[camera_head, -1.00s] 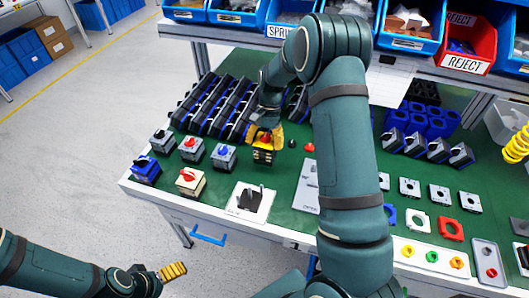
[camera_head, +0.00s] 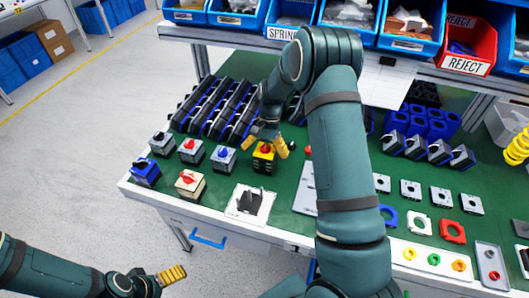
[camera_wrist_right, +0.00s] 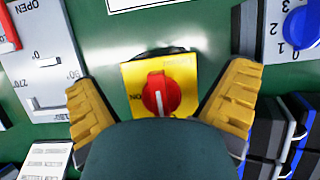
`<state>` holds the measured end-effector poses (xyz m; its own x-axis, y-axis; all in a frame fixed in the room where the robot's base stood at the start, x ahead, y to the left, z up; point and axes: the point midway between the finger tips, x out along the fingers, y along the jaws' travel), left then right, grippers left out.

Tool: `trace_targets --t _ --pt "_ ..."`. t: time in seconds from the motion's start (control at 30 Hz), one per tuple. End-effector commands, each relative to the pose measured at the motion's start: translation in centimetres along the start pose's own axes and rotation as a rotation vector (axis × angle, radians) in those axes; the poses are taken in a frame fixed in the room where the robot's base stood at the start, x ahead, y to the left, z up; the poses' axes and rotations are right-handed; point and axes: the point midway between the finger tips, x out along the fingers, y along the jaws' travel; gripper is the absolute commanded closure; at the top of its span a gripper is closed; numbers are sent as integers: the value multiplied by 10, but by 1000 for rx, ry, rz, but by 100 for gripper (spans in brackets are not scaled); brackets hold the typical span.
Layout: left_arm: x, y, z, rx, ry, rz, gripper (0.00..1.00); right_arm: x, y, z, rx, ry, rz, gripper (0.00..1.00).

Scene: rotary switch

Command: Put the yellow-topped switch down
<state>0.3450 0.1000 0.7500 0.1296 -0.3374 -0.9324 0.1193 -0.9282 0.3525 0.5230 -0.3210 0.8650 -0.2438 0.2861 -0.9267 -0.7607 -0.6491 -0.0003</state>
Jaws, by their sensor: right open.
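The yellow-topped switch (camera_head: 263,157) with a red knob stands upright on the green tabletop (camera_head: 225,183), in line with the other switches. In the right wrist view its yellow top (camera_wrist_right: 160,88) and red knob lie between the two spread yellow fingers, with a gap on each side. My right gripper (camera_head: 266,147) is open around or just above the switch and does not clasp it. My left gripper (camera_head: 172,273) hangs low over the floor at the front left, away from the table, and its fingers look close together.
Grey switches with red (camera_head: 191,150) and blue (camera_head: 223,157) knobs stand to the left of the yellow one. A row of black-and-blue units (camera_head: 215,108) stands behind. Bare green surface lies around the switch.

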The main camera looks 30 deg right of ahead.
Motion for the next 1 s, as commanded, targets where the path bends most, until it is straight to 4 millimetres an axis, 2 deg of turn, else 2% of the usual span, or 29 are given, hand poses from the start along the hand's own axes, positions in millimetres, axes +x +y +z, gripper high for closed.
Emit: trace_targets --t 0.13,0.23,0.5,0.7,0.83,1.0 --pt "-2 1 0 0 -1 0 0 -6 0 1 0 1 -1 0" --pt "-5 2 0 0 -2 0 0 -18 0 1 -1 2 -1 0" --pt "-15 6 -1 -2 -1 0 0 -74 0 1 0 3 -3 0" --pt "-20 8 -3 -4 5 -1 0 -106 0 1 0 2 -1 0" --pt "-22 8 -4 -4 7 -1 0 -118 0 1 0 1 0 0" --pt "-22 8 -5 -5 8 -1 0 -123 0 1 0 0 0 0"
